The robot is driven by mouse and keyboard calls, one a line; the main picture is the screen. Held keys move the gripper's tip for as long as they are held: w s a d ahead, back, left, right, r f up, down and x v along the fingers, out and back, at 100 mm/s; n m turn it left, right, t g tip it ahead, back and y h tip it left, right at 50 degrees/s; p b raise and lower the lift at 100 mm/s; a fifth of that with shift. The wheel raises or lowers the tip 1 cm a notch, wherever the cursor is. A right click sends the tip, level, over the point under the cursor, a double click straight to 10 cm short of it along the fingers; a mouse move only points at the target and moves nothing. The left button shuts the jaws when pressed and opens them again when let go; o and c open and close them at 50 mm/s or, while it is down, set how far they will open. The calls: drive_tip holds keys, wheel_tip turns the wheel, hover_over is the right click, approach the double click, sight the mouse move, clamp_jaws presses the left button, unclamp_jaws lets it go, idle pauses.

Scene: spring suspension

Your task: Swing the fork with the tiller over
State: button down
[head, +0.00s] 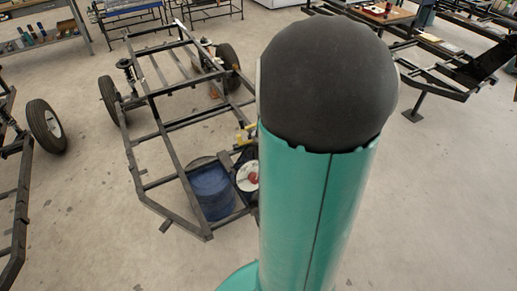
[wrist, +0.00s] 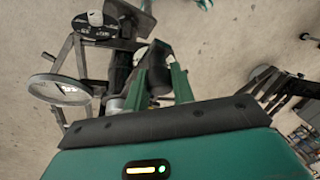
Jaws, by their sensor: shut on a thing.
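In the wrist view, my gripper (wrist: 158,75) has its two green fingers around a dark grey bar (wrist: 155,58), which I take to be the tiller. The fingers cover much of it. Dark metal parts (wrist: 122,65) stand just left of the fingers; I cannot tell which of them is the fork, nor its angle. In the head view, my arm hides the gripper and the tiller. The black chassis frame (head: 163,126) lies left of my arm, with a yellow part (head: 245,134) at its near right side.
A blue drum (head: 211,190) and a white round piece with a red top (head: 247,176) stand at the frame's near end. In the wrist view, a pale disc (wrist: 60,89) lies left. Another wheeled frame (head: 22,165) stands far left. Open floor (head: 95,235) lies between.

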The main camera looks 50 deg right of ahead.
drive_tip(key=s+d+n+g+y, duration=0.1)
drive_tip(key=d+n+g+y, duration=0.1)
drive_tip(key=d+n, duration=0.7)
drive_tip(key=shift+s+d+f+n+y, duration=0.4)
drive_tip(key=shift+d+y, duration=0.2)
drive_tip(key=shift+d, duration=1.7)
drive_tip(key=c, duration=1.2)
unclamp_jaws()
drive_tip(key=v, duration=1.3)
drive_tip(key=shift+w+d+r, duration=0.1)
drive_tip(key=shift+w+r, duration=0.1)
drive_tip(key=shift+r, duration=0.15)
